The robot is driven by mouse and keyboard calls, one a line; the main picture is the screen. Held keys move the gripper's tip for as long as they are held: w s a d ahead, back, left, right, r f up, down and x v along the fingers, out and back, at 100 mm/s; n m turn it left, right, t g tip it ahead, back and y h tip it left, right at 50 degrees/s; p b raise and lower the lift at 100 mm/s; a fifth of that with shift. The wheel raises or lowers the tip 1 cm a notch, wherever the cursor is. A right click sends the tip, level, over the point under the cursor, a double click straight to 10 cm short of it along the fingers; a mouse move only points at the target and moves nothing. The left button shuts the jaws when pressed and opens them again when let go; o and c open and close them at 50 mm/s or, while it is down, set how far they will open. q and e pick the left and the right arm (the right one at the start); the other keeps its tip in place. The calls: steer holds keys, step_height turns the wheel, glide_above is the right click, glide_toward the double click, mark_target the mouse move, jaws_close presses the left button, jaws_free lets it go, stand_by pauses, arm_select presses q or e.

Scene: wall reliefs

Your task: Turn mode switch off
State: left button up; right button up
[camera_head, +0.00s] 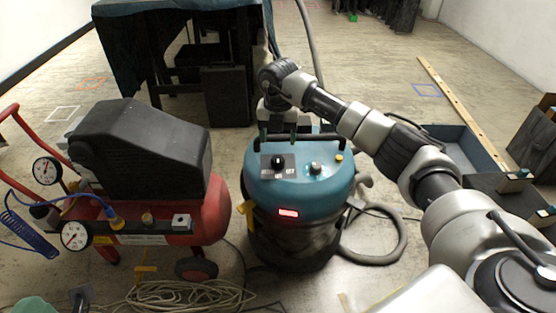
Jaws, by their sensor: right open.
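A teal and black shop vacuum (265,200) stands upright on the floor in the middle of the view. On its top a black knob (278,162) sits on a dark square plate, and a smaller knob (315,168) sits to its right. Which of them is the mode switch I cannot tell for sure. A red display (289,213) glows on the front. My right arm reaches in from the right, and my right gripper (279,138) points down just behind the black knob, open. Whether it touches anything is hard to see. My left gripper is not in view.
A red and black air compressor (205,215) with gauges and a blue coiled hose stands close on the left. A grey hose (385,257) loops at the right. Coiled rope (185,297) lies in front. A draped table (180,10) stands behind.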

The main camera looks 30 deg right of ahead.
mark_target(278, 158)
step_height(278, 158, down, 8)
steer(key=shift+f+b, duration=0.1)
steer(key=shift+b, duration=1.15)
steer(key=shift+c, duration=0.3)
steer(key=c, duration=0.9)
